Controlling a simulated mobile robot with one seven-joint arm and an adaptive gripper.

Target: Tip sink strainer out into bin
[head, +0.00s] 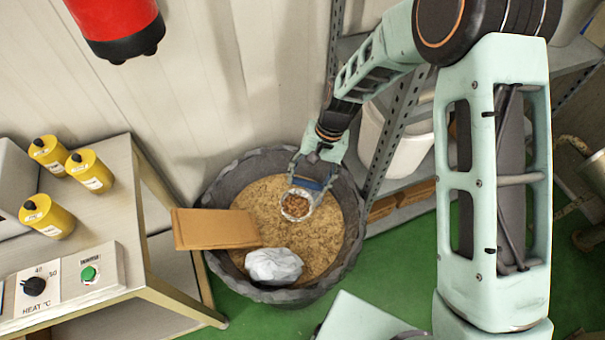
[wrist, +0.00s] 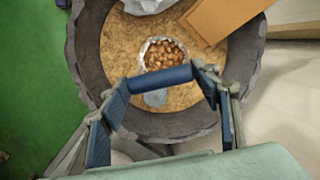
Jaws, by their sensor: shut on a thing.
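The sink strainer (head: 297,205) is a small metal basket holding brown, nut-like bits. It also shows in the wrist view (wrist: 163,54), its mouth facing the camera with the bits inside. My gripper (head: 315,175) is shut on the strainer's blue handle (wrist: 158,78), with a blue-padded finger at each end of it. The bin (head: 225,190) is a wide dark grey tub, and the gripper and strainer are above its inside. The bin (wrist: 88,62) holds a tan, crumbly fill. I cannot tell the strainer's exact height above the fill.
A brown cardboard piece (head: 215,229) lies over the bin's left rim. A crumpled pale bag (head: 273,266) lies at its front. A bench (head: 120,190) with yellow canisters and a heat control stands left. A metal shelf (head: 395,150) with a white bucket stands right. Green floor is clear in front.

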